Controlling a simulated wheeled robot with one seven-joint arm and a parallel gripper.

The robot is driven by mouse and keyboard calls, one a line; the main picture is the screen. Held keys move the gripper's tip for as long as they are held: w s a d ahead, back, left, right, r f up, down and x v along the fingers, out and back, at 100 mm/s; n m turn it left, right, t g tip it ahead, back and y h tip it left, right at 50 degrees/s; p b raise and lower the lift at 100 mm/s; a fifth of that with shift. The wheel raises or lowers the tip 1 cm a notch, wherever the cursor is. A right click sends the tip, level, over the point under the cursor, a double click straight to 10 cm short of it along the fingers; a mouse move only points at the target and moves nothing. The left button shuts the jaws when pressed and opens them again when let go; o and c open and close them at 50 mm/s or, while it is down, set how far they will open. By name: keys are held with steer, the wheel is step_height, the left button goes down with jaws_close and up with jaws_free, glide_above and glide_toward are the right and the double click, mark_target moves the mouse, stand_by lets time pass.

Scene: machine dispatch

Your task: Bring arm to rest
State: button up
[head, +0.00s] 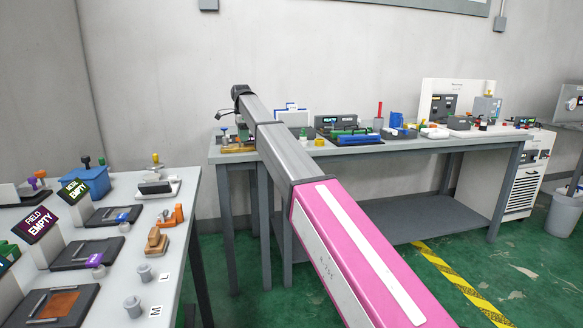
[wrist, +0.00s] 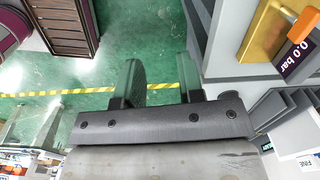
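My arm (head: 355,252) stretches from the lower right of the head view toward the back bench, with a pink link near me and grey links beyond. Its dark far end (head: 243,92) is raised above the left end of that bench. The fingers cannot be made out in the head view. In the wrist view my gripper (wrist: 160,75) has its two dark fingers apart. Only green floor and a yellow stripe show between them, and no held object is seen.
The back bench (head: 420,148) carries many small devices. A nearer table (head: 182,250) at left holds displays, trays and small parts. In the wrist view, a gold block (wrist: 268,38) beside a "0.0 bar" display is close at right, and a slatted brown box (wrist: 62,25) is at upper left.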

steer(key=s+d+f+n, duration=0.2)
steer(key=s+d+f, duration=0.3)
steer(key=d+f, duration=0.4)
steer(key=s+d+f+n, duration=0.3)
steer(key=s+d+f, duration=0.3)
steer(key=f, duration=0.5)
steer(key=s+d+f+n, duration=0.2)
steer(key=s+d+f, duration=0.2)
steer(key=d+f, duration=0.55)
steer(key=s+d+f+n, duration=0.2)
steer(key=s+d+f, duration=0.3)
steer(key=s, duration=0.3)
steer(key=s+d+f+n, duration=0.2)
steer(key=s+d+f, duration=0.3)
steer(key=s, duration=0.3)
steer(key=s+d+f+n, duration=0.3)
steer(key=s+d+f, duration=0.2)
steer(key=s, duration=0.3)
steer(key=shift+s, duration=0.3)
